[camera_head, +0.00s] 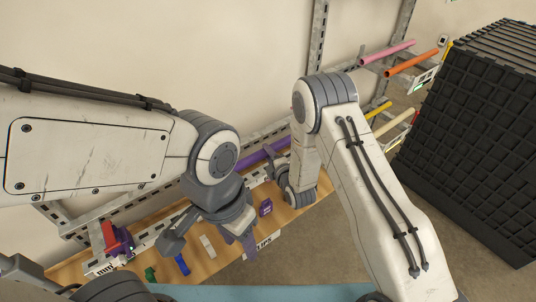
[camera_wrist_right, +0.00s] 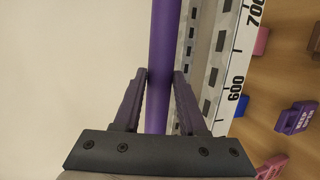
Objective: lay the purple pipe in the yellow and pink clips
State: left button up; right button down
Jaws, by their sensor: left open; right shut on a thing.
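The purple pipe (camera_head: 256,157) is held above the back of the wooden bench, partly hidden by my arms. My right gripper (camera_head: 281,168) is mostly hidden behind its own wrist. In the right wrist view the purple pipe (camera_wrist_right: 164,40) runs lengthwise between the fingertips of my right gripper (camera_wrist_right: 161,78), which is shut on it. A pink clip-like block (camera_wrist_right: 262,41) and another pink one (camera_wrist_right: 270,167) show at the right of the wrist view. I cannot make out the yellow clip.
The wooden bench (camera_head: 222,262) carries a green block (camera_head: 150,273), a blue block (camera_head: 182,264), a pale block (camera_head: 207,246) and a purple block (camera_head: 265,208). A slotted rail with a ruler (camera_wrist_right: 240,70) runs beside the pipe. A black crate stack (camera_head: 475,130) stands right.

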jog(key=shift+c, duration=1.9)
grip_release()
jog(key=s+d+r+m+g+h+b, duration=0.1)
jog(key=s+r+m+g, duration=0.3)
jog(key=s, duration=0.8)
jog(key=s+d+r+m+g+h+b, duration=0.1)
jog(key=s+r+m+g, duration=0.4)
jog(key=s, duration=0.8)
jog(key=s+d+r+m+g+h+b, duration=0.2)
jog(key=s+r+m+g, duration=0.2)
jog(key=s, duration=0.9)
jog(key=m, duration=0.3)
jog(key=shift+s+r+g+h+b, duration=0.15)
jog(key=shift+r+g+h+b, duration=0.15)
jog(key=shift+g+b, duration=0.1)
